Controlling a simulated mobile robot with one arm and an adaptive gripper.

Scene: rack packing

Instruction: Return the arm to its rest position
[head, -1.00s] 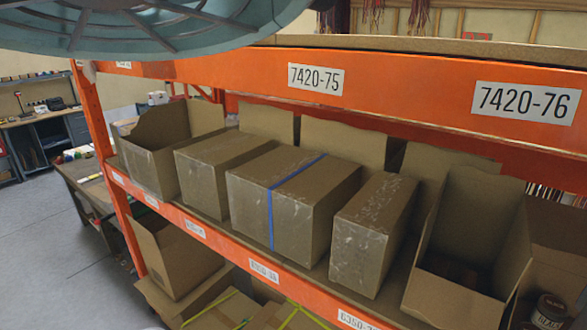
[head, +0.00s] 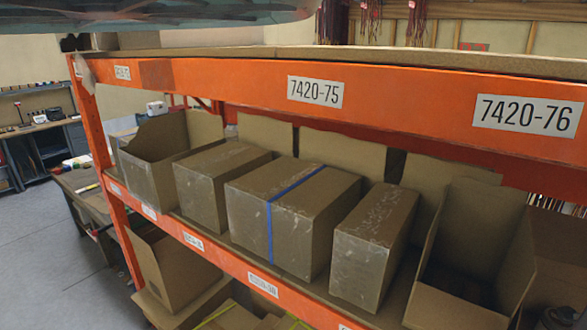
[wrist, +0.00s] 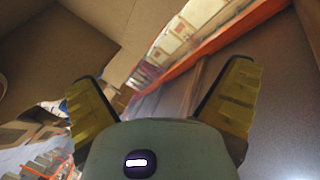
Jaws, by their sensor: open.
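My gripper (wrist: 163,72) shows in the wrist view with its two yellow-and-black fingers spread wide apart. It is open, and nothing is held between the fingers. Behind it, a tilted, close view shows brown cardboard surfaces (wrist: 105,30) and an orange beam (wrist: 235,38). I cannot make out the gripper in the head view, so its place relative to the shelf boxes there is unclear.
An orange rack (head: 240,85) fills the head view. Its shelf bears closed cartons, one a blue-taped box (head: 310,220), and open boxes, such as the left one (head: 150,178). Grey floor (head: 60,270) is clear at left. A workbench (head: 45,125) stands behind.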

